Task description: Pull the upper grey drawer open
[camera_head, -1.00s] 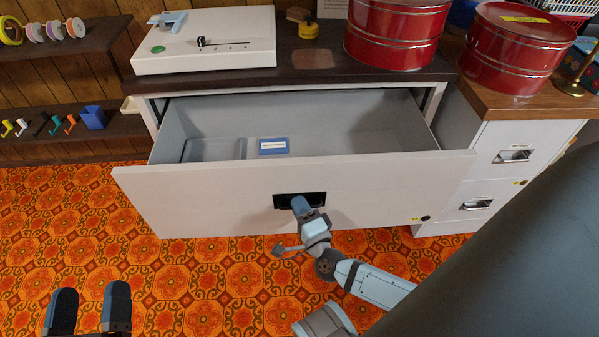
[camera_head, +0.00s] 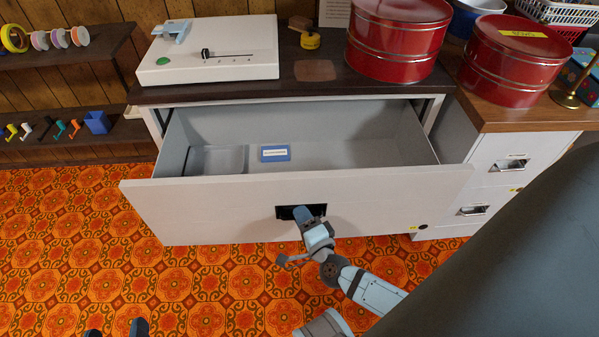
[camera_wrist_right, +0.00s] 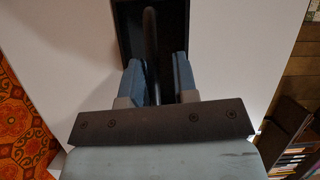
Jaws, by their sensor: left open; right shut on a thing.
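The upper grey drawer (camera_head: 220,208) is pulled well out of its cabinet below the dark worktop, with its inside showing from above. Its recessed dark handle (camera_head: 288,212) is in the middle of the front. My right gripper (camera_head: 303,214) is at this handle. In the right wrist view my right gripper (camera_wrist_right: 155,82) has its fingers on both sides of the upright handle bar (camera_wrist_right: 150,40) and is shut on it. My left gripper (camera_head: 117,329) is open and empty at the bottom left edge, mostly cut off, apart from the drawer.
A small blue labelled box (camera_head: 275,153) lies in the drawer. A white device (camera_head: 210,52) and a red tin (camera_head: 395,40) stand on the worktop (camera_head: 200,92). A drawer cabinet (camera_head: 488,165) stands to the right. The patterned floor (camera_head: 80,240) at left is clear.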

